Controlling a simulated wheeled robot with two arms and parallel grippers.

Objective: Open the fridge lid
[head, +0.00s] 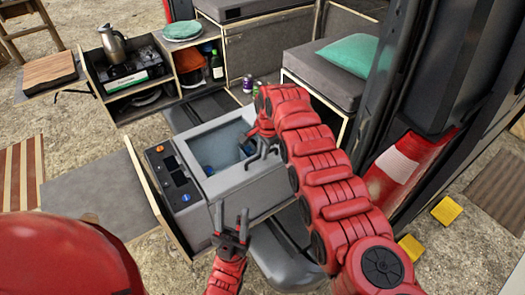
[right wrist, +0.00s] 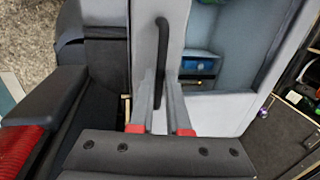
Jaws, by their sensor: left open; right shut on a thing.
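The grey fridge (head: 240,190) stands low at the middle of the head view, with controls on its left. Its top shows an opening with blue items (head: 209,171) inside; the inside also shows in the right wrist view. A black handle (right wrist: 160,62) runs along a pale grey panel beside the opening. My right gripper (head: 262,146) is shut on this handle, its fingers (right wrist: 160,125) on either side. How far the lid extends is hard to tell, as my right arm hides part of it. My left gripper (head: 236,229) is open and empty, in front of the fridge.
A drawer unit with a kettle (head: 113,45) and stove stands behind left. A bench with a green pillow (head: 345,54) is behind right. Cans (head: 247,84) stand behind the fridge. The van's door pillar and red tail light (head: 395,170) are to the right.

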